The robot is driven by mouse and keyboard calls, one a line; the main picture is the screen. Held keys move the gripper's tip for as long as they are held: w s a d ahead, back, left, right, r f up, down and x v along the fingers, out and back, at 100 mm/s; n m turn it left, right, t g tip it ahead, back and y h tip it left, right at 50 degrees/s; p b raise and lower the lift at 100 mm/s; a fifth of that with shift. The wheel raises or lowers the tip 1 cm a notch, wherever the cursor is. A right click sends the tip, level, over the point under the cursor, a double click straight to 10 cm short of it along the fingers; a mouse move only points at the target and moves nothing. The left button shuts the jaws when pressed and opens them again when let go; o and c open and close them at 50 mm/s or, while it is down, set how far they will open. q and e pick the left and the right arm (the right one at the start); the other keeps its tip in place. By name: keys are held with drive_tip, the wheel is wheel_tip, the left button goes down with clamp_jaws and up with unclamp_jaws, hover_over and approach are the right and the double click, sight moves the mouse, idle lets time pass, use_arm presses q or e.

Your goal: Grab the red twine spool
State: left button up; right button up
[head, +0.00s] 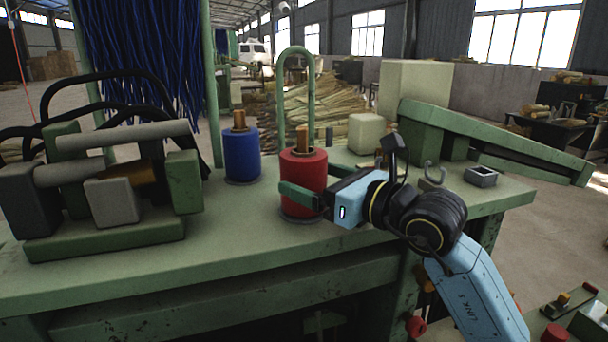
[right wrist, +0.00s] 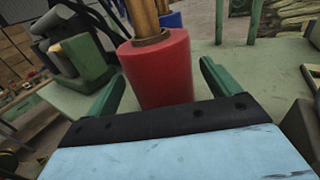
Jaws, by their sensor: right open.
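The red twine spool (head: 304,172) stands upright on a peg on the green table, near the middle of the head view. My right gripper (head: 300,193) reaches in from the right at the spool's lower half, with one finger across its near side. In the right wrist view the red spool (right wrist: 158,68) stands between the two open green fingers of the gripper (right wrist: 160,82). Gaps show between the spool and both fingers. The spool's lower end is partly hidden by the gripper. My left gripper is not in view.
A blue spool (head: 241,155) stands just left of the red one. A green roller machine (head: 105,240) sits at the table's left. A green arch (head: 283,85) rises behind the spools, and a small grey square holder (head: 481,177) lies to the right. The table's front strip (head: 230,240) is clear.

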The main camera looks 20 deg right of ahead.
drive_tip(key=x, duration=0.2)
drive_tip(key=shift+w+a, duration=0.2)
drive_tip(key=shift+w, duration=0.1)
drive_tip(key=c, duration=1.1)
drive_tip(key=shift+r, duration=0.1)
drive_tip(key=shift+c, duration=0.6)
drive_tip(key=shift+r, duration=0.1)
